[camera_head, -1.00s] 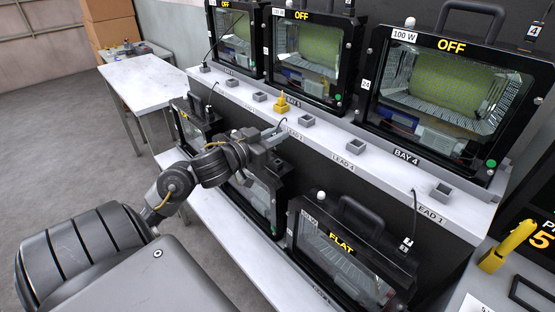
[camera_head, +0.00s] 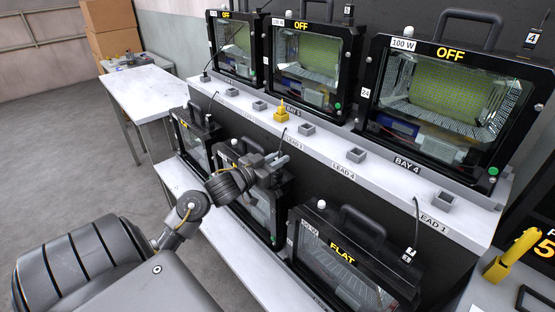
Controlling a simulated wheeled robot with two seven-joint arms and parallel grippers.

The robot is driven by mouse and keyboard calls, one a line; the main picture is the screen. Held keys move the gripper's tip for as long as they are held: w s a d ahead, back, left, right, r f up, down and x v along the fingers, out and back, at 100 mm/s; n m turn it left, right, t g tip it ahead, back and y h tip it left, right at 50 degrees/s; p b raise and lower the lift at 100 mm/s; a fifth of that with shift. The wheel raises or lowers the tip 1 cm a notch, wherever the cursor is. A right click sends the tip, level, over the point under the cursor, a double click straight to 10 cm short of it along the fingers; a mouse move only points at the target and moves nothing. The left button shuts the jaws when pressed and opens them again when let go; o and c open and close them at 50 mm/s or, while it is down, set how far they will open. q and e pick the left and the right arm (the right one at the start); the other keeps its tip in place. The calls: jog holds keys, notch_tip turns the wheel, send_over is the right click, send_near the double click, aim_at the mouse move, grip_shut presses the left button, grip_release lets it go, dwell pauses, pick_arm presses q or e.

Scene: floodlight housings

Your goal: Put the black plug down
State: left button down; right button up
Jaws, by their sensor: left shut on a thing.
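My left gripper (camera_head: 280,160) is shut, in front of the dark panel below the ledge edge and just above a lower-shelf floodlight housing (camera_head: 262,212). A thin dark cable (camera_head: 284,136) rises from its fingertips toward the ledge. The black plug at the cable's end is mostly hidden between the fingers, so its tilt cannot be told. My right gripper is not in view.
The white ledge (camera_head: 330,152) carries several grey sockets, one of them (camera_head: 307,129) above my gripper, and a yellow plug (camera_head: 281,113). Floodlights marked OFF (camera_head: 450,85) stand behind. A housing marked FLAT (camera_head: 335,265) stands on the lower shelf. A white table (camera_head: 150,85) is at left.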

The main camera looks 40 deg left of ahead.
pick_arm(q)
jog(key=shift+f, duration=0.55)
jog(key=c, duration=1.3)
grip_release()
jog(key=shift+c, duration=0.2)
jog(key=shift+r, duration=0.4)
jog(key=shift+s+r, duration=0.1)
jog(key=shift+s, duration=0.1)
jog(key=s+a, duration=0.1)
jog(key=s, duration=1)
jog(key=shift+s+b, duration=0.25)
jog(key=shift+b, duration=0.15)
